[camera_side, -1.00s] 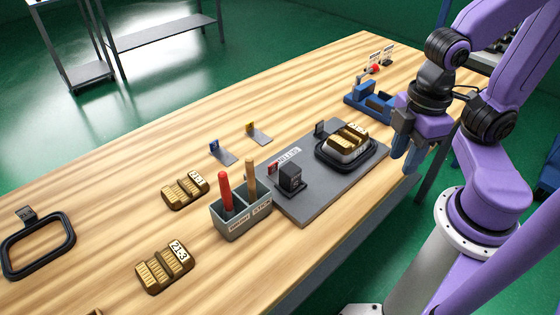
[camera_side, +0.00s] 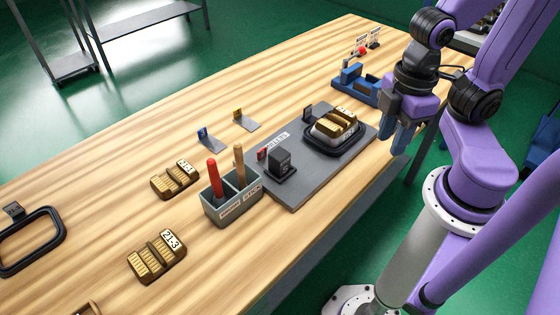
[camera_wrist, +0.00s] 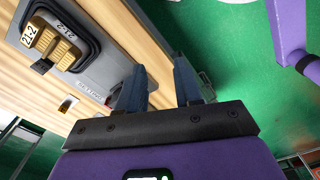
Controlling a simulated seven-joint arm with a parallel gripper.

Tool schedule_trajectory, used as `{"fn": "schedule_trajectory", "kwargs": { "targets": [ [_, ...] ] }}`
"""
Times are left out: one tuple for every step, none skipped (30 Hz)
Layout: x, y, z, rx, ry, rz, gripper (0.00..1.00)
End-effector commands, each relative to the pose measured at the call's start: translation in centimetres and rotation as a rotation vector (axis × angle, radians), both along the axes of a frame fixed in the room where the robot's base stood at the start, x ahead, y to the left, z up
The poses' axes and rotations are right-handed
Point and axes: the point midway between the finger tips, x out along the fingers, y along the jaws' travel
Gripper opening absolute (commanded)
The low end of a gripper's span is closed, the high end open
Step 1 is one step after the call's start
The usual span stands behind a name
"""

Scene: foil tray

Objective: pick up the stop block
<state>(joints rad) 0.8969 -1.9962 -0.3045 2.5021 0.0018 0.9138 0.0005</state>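The dark grey upright block (camera_side: 281,163), which I take to be the stop block, stands on the left part of the grey setting plate (camera_side: 300,192) in the side view. A small red-marked tag (camera_side: 262,154) is just beside it. My gripper (camera_side: 399,140) hangs off the plate's right end, beyond the table edge, apart from the block. In the wrist view its two blue fingers (camera_wrist: 160,85) are spread with an empty gap between them. I cannot make out the block in the wrist view.
A black-rimmed tray (camera_side: 345,145) holding a gold ribbed piece sits on the plate's right part. A grey holder (camera_side: 233,203) with red and wooden handles stands left of the plate. A blue fixture (camera_side: 358,88) is behind. Gold pieces (camera_side: 157,257) lie at left.

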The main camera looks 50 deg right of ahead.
Motion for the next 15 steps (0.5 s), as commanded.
{"fn": "schedule_trajectory", "kwargs": {
  "targets": [
    [0.0, 0.0, 0.0, 0.0, 0.0, 0.0, 0.34],
    [0.0, 0.0, 0.0, 0.0, 0.0, 0.0, 0.34],
    [0.0, 0.0, 0.0, 0.0, 0.0, 0.0, 0.34],
    [0.0, 0.0, 0.0, 0.0, 0.0, 0.0, 0.34],
    [0.0, 0.0, 0.0, 0.0, 0.0, 0.0, 0.38],
    [0.0, 0.0, 0.0, 0.0, 0.0, 0.0, 0.51],
    [0.0, 0.0, 0.0, 0.0, 0.0, 0.0, 0.6],
    [0.0, 0.0, 0.0, 0.0, 0.0, 0.0, 0.7],
    [0.0, 0.0, 0.0, 0.0, 0.0, 0.0, 0.72],
    [0.0, 0.0, 0.0, 0.0, 0.0, 0.0, 0.72],
    [0.0, 0.0, 0.0, 0.0, 0.0, 0.0, 0.72],
    [0.0, 0.0, 0.0, 0.0, 0.0, 0.0, 0.72],
    [0.0, 0.0, 0.0, 0.0, 0.0, 0.0, 0.72],
    [0.0, 0.0, 0.0, 0.0, 0.0, 0.0, 0.72],
    [0.0, 0.0, 0.0, 0.0, 0.0, 0.0, 0.72]
  ]
}}
